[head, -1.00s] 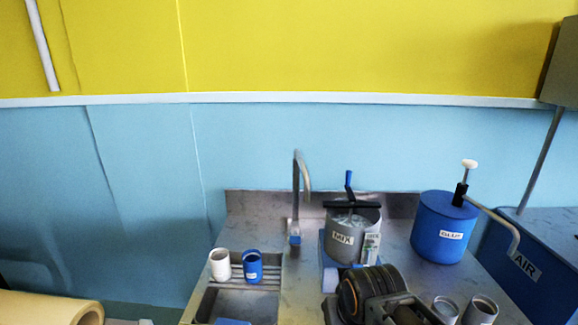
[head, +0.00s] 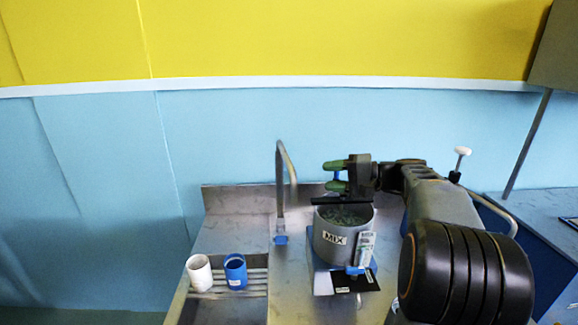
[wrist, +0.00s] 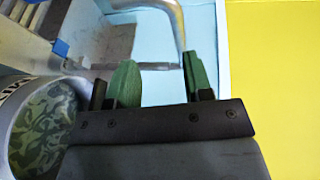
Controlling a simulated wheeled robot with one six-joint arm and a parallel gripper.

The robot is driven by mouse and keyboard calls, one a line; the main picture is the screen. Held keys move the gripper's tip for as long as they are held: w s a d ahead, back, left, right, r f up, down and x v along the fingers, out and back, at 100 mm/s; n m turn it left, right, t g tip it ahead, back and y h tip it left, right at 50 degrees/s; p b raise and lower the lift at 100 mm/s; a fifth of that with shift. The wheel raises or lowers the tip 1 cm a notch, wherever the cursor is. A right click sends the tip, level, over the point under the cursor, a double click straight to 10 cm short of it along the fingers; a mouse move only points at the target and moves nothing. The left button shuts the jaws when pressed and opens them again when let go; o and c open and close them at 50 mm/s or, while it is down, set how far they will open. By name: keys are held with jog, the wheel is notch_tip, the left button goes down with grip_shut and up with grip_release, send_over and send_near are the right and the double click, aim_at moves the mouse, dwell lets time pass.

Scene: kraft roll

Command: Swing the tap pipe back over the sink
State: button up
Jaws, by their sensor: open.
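The tap pipe (head: 280,190) stands as a grey arch at the back of the counter, its free end hanging on the right in the head view, over the counter. The sink (head: 190,312) lies at front left. My gripper (head: 328,175) is open, its green fingers pointing left toward the pipe, with a gap between. In the wrist view, the pipe (wrist: 168,12) curves across the top, beyond the green fingertips of my gripper (wrist: 158,68).
The MIX pot (head: 330,238) stands just below my gripper, with a small white carton (head: 364,250) before it. A white cup (head: 200,273) and a blue cup (head: 235,271) stand on the sink's rack. Blue wall is close behind.

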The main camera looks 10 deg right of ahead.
aim_at(289, 165)
jog(key=shift+t+y, duration=0.4)
jog(key=shift+t, duration=0.1)
jog(key=p+x, duration=0.1)
jog(key=x, duration=0.3)
jog(key=w+p+x, duration=0.1)
jog(key=x, duration=0.3)
jog(key=d+r+p+x, duration=0.1)
jog(key=p+x, duration=0.1)
jog(key=x, duration=0.2)
jog(key=shift+w+a+r, duration=0.1)
jog(key=shift+w, duration=0.35)
jog(key=shift+c, duration=0.4)
grip_shut()
